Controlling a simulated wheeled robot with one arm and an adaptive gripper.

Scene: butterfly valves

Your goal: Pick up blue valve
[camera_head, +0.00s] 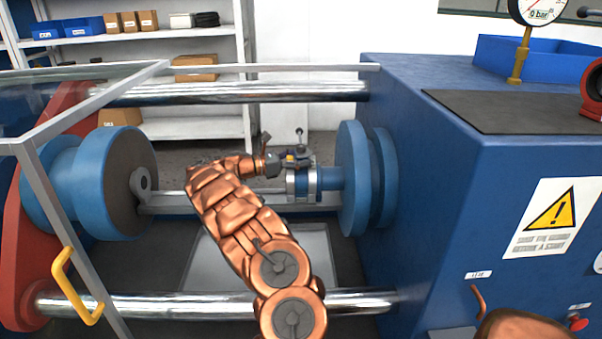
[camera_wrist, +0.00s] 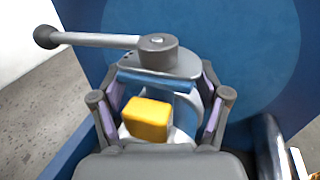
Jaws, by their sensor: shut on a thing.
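The blue valve (camera_wrist: 165,78) fills the middle of the wrist view, with a grey body, a blue band and a grey lever handle (camera_wrist: 95,40) ending in a dark ball at upper left. My gripper (camera_wrist: 160,108) has one finger on each side of the valve and is shut on it. In the head view the valve (camera_head: 301,182) sits against the left end of the blue shaft of the right flange, and my gripper (camera_head: 287,163) reaches it from the left. Whether the valve touches the shaft is hard to tell. The valve's lower part is hidden by my gripper.
The large blue flange (camera_head: 353,180) stands just right of the valve, on the blue machine housing (camera_head: 450,210). Another flange (camera_head: 130,180) faces it from the left. Steel bars (camera_head: 230,91) run above and below (camera_head: 190,303). A pale tray (camera_head: 318,255) lies beneath.

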